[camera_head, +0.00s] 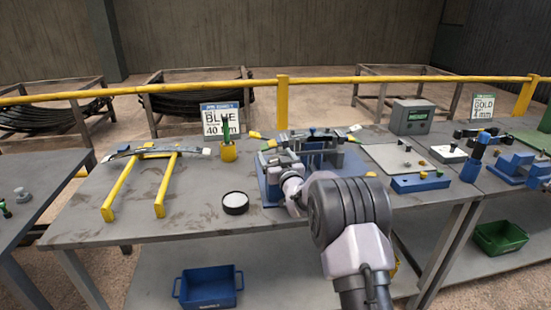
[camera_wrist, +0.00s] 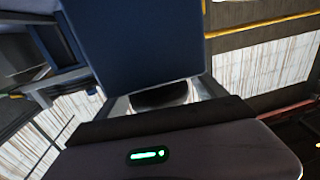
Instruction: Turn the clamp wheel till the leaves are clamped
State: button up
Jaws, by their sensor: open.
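A blue clamp fixture (camera_head: 268,190) stands on the grey bench, with dark and grey metal parts (camera_head: 322,142) on top. I cannot make out whether these include the leaves or how tightly anything is clamped. My arm reaches over the bench to the fixture's left front. My gripper (camera_head: 280,160) is at the fixture, small and partly hidden by my wrist; it is open. The clamp wheel cannot be made out in the head view. In the wrist view a large blue block (camera_wrist: 135,40) fills the space close ahead of my gripper, and the fingertips cannot be told apart.
Left on the bench are a yellow stand (camera_head: 162,188) with a curved leaf strip (camera_head: 140,150), a round black-rimmed dish (camera_head: 235,203) and a yellow cup (camera_head: 228,153). Right are a grey box (camera_head: 411,117) and blue block (camera_head: 420,183). A yellow rail (camera_head: 350,81) runs behind.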

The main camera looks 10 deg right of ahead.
jog(key=c, duration=1.4)
jog(key=shift+o, duration=0.2)
jog(key=shift+m+h, duration=0.3)
jog(key=shift+h, duration=0.2)
jog(key=m+h, duration=0.2)
jog(key=h, duration=0.1)
jog(key=shift+d, duration=0.2)
jog(key=m+h, duration=0.2)
jog(key=h, duration=0.2)
jog(key=shift+s+d+m+g+p, duration=0.1)
jog(key=shift+d+m+g+p, duration=0.2)
jog(key=shift+m+g+p, duration=0.1)
jog(key=m+g+h, duration=0.1)
jog(key=h, duration=0.1)
jog(key=m+h+p, duration=0.1)
jog(key=shift+s+d+r+g+h, duration=0.1)
jog(key=shift+d+g+h, duration=0.2)
jog(key=shift+g+h, duration=0.1)
jog(key=shift+s+d+m+g+h+p, duration=0.15)
jog(key=shift+m+g+h+p, duration=0.2)
jog(key=shift+m+g+h, duration=0.4)
jog(key=shift+s+d+m+g+h+p, duration=0.15)
jog(key=shift+m+g+h+p, duration=0.15)
jog(key=shift+m+g+h, duration=0.45)
jog(key=shift+m+h, duration=0.3)
jog(key=shift+h, duration=0.1)
